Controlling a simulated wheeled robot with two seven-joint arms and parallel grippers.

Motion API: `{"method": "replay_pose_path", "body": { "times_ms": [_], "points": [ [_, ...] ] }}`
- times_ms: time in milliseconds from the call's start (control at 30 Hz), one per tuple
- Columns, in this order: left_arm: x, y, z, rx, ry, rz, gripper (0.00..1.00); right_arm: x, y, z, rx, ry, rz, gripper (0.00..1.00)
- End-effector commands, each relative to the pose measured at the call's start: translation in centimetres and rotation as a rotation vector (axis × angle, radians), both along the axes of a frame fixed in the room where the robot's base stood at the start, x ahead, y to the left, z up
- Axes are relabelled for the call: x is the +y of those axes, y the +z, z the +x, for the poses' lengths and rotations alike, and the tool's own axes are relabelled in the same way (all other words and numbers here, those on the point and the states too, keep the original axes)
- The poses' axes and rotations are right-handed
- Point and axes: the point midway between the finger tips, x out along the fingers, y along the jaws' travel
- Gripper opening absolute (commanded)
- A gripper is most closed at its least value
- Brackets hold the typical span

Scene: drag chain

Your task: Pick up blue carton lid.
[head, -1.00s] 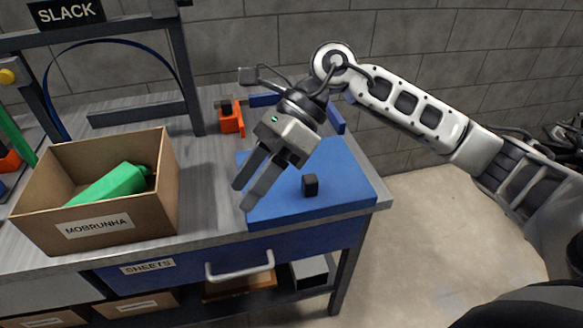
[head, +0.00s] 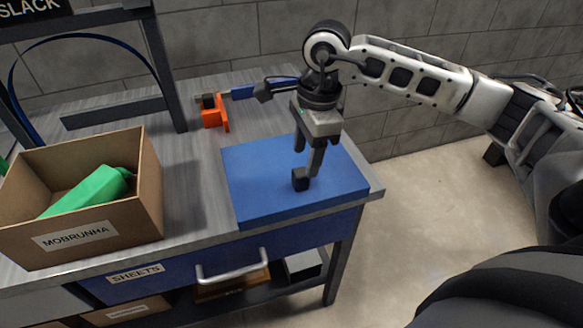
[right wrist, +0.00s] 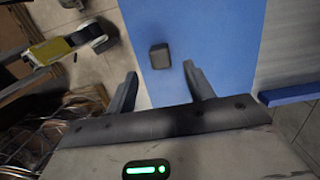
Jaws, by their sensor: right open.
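The blue carton lid (head: 265,165) lies flat near the right end of the grey workbench, with a small black knob (head: 301,180) on top. In the right wrist view the blue lid (right wrist: 222,40) fills the middle, and its black knob (right wrist: 159,56) shows ahead of the fingers, between their lines. My right gripper (head: 307,162) points down over the lid with its fingers apart and nothing held. One finger overlaps the knob in the head view; I cannot tell whether they touch. My left gripper is not in view.
An open cardboard box (head: 75,237) labelled MOBRUNHA holds a green object (head: 90,190) at the left. An orange fixture (head: 213,113) stands behind the lid. A dark frame (head: 168,65) rises at the back. A blue drawer (head: 165,275) with a handle is below the benchtop.

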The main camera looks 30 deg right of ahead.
Motion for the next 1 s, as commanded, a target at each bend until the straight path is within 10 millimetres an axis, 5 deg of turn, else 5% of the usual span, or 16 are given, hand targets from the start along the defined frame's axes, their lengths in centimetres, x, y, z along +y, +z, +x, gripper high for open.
{"method": "replay_pose_path", "body": {
  "times_ms": [433, 733, 900, 1000],
  "points": [
    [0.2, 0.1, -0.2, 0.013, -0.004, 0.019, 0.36, 0.9, -5.0, 0.3, 0.003, -0.001, 0.002, 0.53],
    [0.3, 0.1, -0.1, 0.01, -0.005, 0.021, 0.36, 1.0, -5.4, 0.3, 0.001, 0.0, 0.001, 0.53],
    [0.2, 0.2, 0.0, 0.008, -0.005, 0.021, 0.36, 1.0, -5.4, 0.3, 0.001, 0.0, 0.001, 0.05],
    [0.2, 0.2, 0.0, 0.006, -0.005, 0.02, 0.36, 1.0, -5.4, 0.4, 0.0, 0.0, 0.002, 0.03]
  ]
}}
